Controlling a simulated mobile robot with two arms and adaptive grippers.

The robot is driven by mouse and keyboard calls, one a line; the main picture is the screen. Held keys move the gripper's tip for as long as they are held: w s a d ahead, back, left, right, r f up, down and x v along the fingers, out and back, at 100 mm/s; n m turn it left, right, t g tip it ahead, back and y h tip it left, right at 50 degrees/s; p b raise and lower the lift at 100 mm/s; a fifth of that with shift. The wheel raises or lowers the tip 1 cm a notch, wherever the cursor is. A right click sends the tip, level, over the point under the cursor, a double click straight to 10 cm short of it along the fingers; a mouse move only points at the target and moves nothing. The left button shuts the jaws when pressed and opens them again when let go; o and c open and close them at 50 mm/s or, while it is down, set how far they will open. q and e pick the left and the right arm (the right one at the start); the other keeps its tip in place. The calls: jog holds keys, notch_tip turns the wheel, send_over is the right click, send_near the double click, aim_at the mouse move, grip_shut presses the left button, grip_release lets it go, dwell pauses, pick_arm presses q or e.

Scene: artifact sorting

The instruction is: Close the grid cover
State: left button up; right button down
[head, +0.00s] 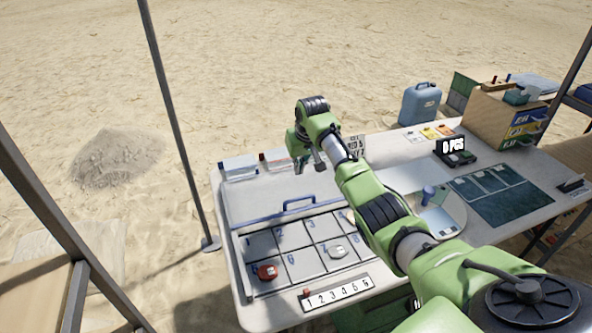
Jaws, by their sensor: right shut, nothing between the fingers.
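The numbered grid tray (262,247) lies on the near left part of the table, with dark dividers between its cells. A blue handle (299,203) stands at the tray's far edge. A red piece (267,272) and a pale piece (337,252) sit in front-row cells. My right gripper (310,168) is shut and empty, above the table behind the blue handle. My right arm hides the tray's right side. My left gripper is not in view.
A numbered strip (338,294) lies before the tray. Small bins (238,169) line the back left edge. A round plate (446,209), a dark mat (503,194), a scale (455,152) and a blue canister (420,104) are to the right. A pole (176,120) stands left of the table.

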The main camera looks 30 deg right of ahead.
send_over(300, 203)
jog(key=w, duration=0.3)
notch_tip(300, 203, down, 4)
jog(key=x, duration=0.3)
jog(key=shift+s+d+f+b, duration=0.15)
jog(key=shift+d+f+b, duration=0.15)
jog(key=shift+b, duration=0.1)
jog(key=shift+s+p, duration=0.2)
jog(key=shift+p, duration=0.25)
jog(key=shift+s+a+f+p, duration=0.1)
jog(key=shift+s+a+p, duration=0.1)
jog(key=shift+s+p, duration=0.45)
jog(key=shift+s+a+f+p, duration=0.1)
jog(key=shift+s+p, duration=0.25)
jog(key=shift+s, duration=0.15)
jog(key=shift+s+a+f+p, duration=0.15)
jog(key=shift+s+p, duration=0.2)
jog(key=shift+s, duration=0.15)
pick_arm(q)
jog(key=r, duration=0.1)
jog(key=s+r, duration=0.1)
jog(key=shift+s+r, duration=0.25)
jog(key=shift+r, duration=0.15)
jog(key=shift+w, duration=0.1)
